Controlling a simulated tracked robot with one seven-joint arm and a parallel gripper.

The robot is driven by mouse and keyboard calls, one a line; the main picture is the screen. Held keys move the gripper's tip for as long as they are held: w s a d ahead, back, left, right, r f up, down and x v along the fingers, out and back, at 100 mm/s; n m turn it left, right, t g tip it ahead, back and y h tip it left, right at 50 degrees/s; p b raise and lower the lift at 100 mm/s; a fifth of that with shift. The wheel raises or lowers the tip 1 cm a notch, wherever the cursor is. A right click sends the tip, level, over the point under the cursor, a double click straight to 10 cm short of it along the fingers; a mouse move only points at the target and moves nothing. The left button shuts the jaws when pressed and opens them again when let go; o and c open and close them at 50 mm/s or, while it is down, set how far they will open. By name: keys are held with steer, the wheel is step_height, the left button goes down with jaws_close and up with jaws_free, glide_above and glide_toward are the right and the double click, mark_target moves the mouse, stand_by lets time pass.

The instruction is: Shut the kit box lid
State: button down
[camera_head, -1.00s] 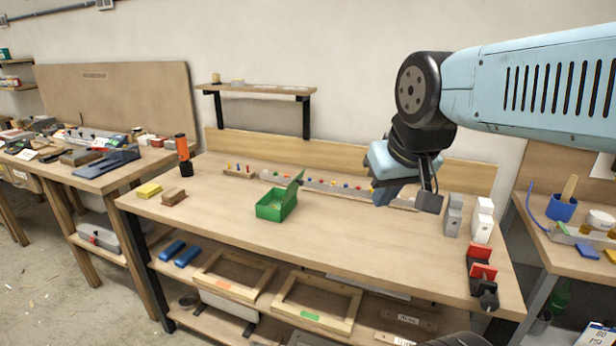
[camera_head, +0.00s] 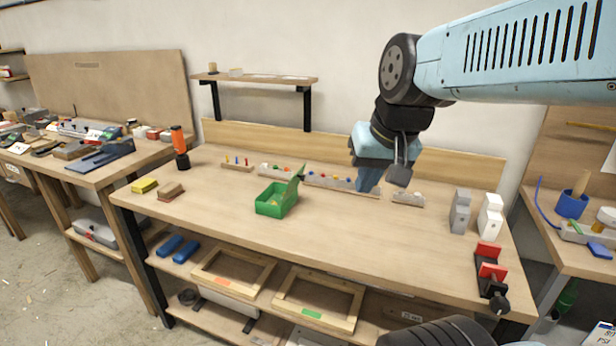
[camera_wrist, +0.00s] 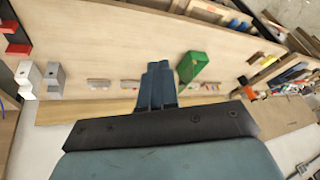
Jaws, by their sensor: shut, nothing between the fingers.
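The green kit box (camera_head: 271,200) stands on the middle of the wooden workbench (camera_head: 330,235). Its lid (camera_head: 294,187) is open, raised on the right side of the box. In the wrist view the green box (camera_wrist: 194,67) appears just right of my fingers. My gripper (camera_head: 368,186) is above the back of the bench, to the right of the box and apart from it. Its blue fingers (camera_wrist: 158,72) are together with nothing between them.
A rail with coloured pegs (camera_head: 330,182) runs along the bench's back. Grey and white blocks (camera_head: 461,211) and a red-jawed vise (camera_head: 490,270) are at the right. An orange-topped tool (camera_head: 180,148) and a yellow block (camera_head: 144,186) are at the left. The bench front is clear.

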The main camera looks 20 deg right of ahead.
steer(key=w+d+f+m+g+y, duration=0.1)
steer(key=w+f+m+y, duration=0.2)
steer(key=w+m, duration=0.35)
steer(key=w+f+m+g+y, duration=0.1)
steer(key=w+f+m+y, duration=0.2)
steer(key=w+m, duration=0.4)
steer(key=w+d+f+m+t+y, duration=0.1)
steer(key=w+d+f+m+t, duration=0.1)
steer(key=w+d+f+m, duration=0.4)
steer(key=w+d+f+m+t+y, duration=0.2)
steer(key=w+d+m, duration=0.2)
steer(key=w, duration=0.4)
steer(key=w+r+x, duration=0.1)
steer(key=r+x, duration=0.1)
steer(key=x, duration=1.1)
steer(key=shift+a, duration=0.3)
